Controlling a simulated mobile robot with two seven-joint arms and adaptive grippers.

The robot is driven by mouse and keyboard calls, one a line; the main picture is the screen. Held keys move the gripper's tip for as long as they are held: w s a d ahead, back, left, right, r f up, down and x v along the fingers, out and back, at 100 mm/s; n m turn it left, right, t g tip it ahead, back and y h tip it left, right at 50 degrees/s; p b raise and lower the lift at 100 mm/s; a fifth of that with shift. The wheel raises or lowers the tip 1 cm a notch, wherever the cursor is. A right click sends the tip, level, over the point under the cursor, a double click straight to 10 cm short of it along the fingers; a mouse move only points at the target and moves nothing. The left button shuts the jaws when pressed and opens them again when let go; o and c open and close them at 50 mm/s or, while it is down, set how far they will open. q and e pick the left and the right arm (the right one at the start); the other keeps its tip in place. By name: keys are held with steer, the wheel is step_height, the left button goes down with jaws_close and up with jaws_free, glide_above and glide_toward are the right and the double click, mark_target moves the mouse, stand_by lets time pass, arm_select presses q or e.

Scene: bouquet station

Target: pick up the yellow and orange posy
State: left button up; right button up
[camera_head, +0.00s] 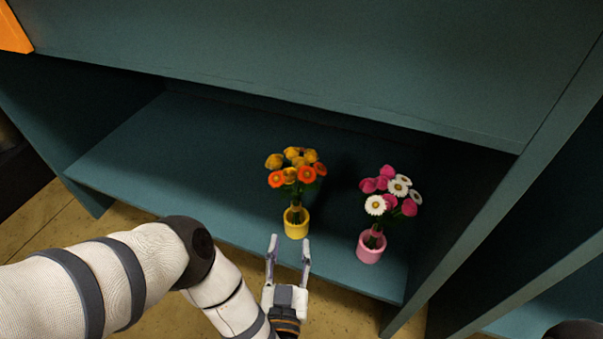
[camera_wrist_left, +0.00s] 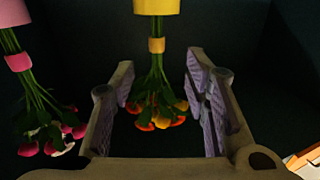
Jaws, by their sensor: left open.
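The yellow and orange posy (camera_head: 295,168) stands upright in a yellow pot (camera_head: 296,222) on the teal shelf. My left gripper (camera_head: 289,242) is open and empty, just in front of the yellow pot, with its fingers pointing at it. In the left wrist view the posy (camera_wrist_left: 160,112) appears upside down, with a yellow band round its stems and the pot at the top edge. There it lies between the two open fingers (camera_wrist_left: 160,75) in the picture; how far beyond the tips it is, I cannot tell. My right gripper is not in view.
A pink and white posy (camera_head: 389,192) in a pink pot (camera_head: 370,246) stands to the right on the same shelf (camera_head: 190,150). An upper teal board (camera_head: 300,60) overhangs the back. The shelf's left part is clear. An upright side panel (camera_head: 480,220) closes the right.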

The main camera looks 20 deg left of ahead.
mark_target(295, 210)
arm_select(q)
steer(key=b+x, duration=0.2)
steer(key=x, duration=0.1)
steer(key=shift+a+f+b, duration=0.1)
steer(key=shift+f+b, duration=0.2)
steer(key=shift+b, duration=0.1)
steer(key=w, duration=0.2)
steer(key=shift+w+a+r+b, duration=0.3)
steer(key=shift+w+a+r, duration=0.05)
steer(key=shift+w+a, duration=0.05)
steer(key=x, duration=0.1)
steer(key=b+x, duration=0.1)
steer(key=x, duration=0.1)
steer(key=b+x, duration=0.1)
steer(key=x, duration=0.1)
steer(key=shift+w+d+f, duration=0.15)
steer(key=shift+w+d, duration=0.05)
steer(key=shift+d, duration=0.05)
steer(key=shift+w, duration=0.35)
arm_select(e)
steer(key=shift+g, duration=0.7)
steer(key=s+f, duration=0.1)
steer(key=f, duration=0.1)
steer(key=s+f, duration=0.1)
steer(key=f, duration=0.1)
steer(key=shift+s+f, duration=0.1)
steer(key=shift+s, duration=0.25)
arm_select(q)
jaws_close()
